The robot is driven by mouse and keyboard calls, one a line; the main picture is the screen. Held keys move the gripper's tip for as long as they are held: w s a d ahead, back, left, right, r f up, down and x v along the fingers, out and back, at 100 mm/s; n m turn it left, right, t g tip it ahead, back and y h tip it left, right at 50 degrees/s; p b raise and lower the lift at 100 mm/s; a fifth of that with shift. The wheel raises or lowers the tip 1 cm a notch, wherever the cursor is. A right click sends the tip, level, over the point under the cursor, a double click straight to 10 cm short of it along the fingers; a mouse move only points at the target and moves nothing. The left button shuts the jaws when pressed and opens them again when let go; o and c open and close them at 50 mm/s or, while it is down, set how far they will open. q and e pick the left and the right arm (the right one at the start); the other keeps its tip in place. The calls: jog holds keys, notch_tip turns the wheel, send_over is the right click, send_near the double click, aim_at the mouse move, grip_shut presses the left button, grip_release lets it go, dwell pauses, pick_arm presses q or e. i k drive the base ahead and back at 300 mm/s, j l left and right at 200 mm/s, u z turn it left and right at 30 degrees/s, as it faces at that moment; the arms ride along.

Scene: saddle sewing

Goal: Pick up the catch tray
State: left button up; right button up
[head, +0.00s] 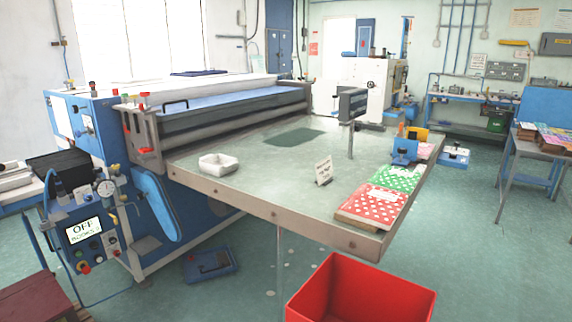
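A small white open tray (218,170), the likeliest catch tray, sits upright on the grey-green worktable (265,185) near its front left edge. Its inside looks empty, though its floor is small to see. Nothing touches it from above. Neither of my grippers shows in the head view.
A small white sign (323,170) stands right of the tray. Patterned red and green stacks (372,205) lie along the right edge. A post with a dark box (351,105) rises behind. Rollers (230,125) border the table's left. A red bin (360,290) stands in front, below table height.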

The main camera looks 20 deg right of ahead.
aim_at(218, 164)
jog(key=i+z, duration=0.1)
jog(key=z, duration=0.85)
jog(key=i+j+z, duration=0.2)
jog(key=j+z, duration=0.2)
jog(key=j, duration=0.25)
jog(key=i+j+z, duration=0.1)
jog(key=j+z, duration=0.3)
jog(key=j, duration=0.3)
jog(key=j+z, duration=0.45)
jog(key=j, duration=0.25)
